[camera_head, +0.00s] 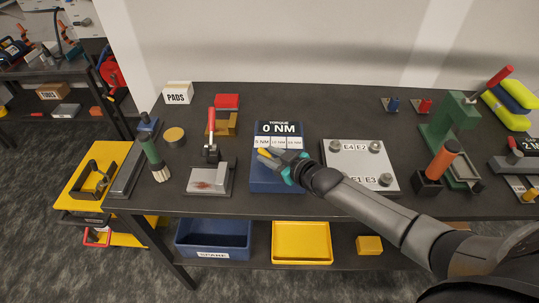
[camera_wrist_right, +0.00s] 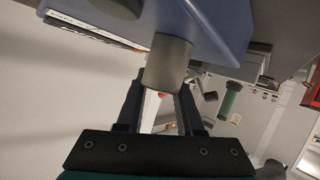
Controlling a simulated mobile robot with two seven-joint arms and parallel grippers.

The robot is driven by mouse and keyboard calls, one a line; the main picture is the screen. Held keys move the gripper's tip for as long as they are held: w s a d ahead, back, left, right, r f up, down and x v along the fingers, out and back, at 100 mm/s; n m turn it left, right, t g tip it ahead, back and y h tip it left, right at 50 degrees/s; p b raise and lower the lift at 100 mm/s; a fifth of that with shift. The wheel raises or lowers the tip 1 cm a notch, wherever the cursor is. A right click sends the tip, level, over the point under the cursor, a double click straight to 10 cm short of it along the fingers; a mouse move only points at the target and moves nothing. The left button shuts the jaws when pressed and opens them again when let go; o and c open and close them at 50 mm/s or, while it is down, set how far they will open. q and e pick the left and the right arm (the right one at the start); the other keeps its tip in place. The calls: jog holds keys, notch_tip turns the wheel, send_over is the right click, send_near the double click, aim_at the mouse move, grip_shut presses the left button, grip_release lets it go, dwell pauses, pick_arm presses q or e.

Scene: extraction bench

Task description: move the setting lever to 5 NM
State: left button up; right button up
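The blue torque unit (camera_head: 277,184) stands mid-bench in the head view; its display (camera_head: 278,128) reads 0 NM, above a row of white setting labels, the leftmost reading 5 NM. My right gripper (camera_head: 272,156) is over its front, just below the labels, and hides part of it. A yellow piece (camera_head: 264,152) shows at the fingertips. In the right wrist view, the dark fingers (camera_wrist_right: 162,90) stand apart, on either side of a grey cylinder (camera_wrist_right: 169,63), which seems to be the setting lever's end. Whether they press on it cannot be told. My left gripper is out of view.
A green press (camera_head: 442,130) and an orange-handled tool (camera_head: 441,162) are further right. Blue and yellow bins (camera_head: 301,262) sit on the lower shelf.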

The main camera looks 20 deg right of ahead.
jog(key=shift+o, duration=1.4)
jog(key=shift+d+f, duration=0.1)
jog(key=shift+o, duration=0.2)
jog(key=shift+s, duration=0.1)
jog(key=p+v, duration=0.1)
jog(key=v, duration=1.4)
jog(key=shift+p, duration=0.4)
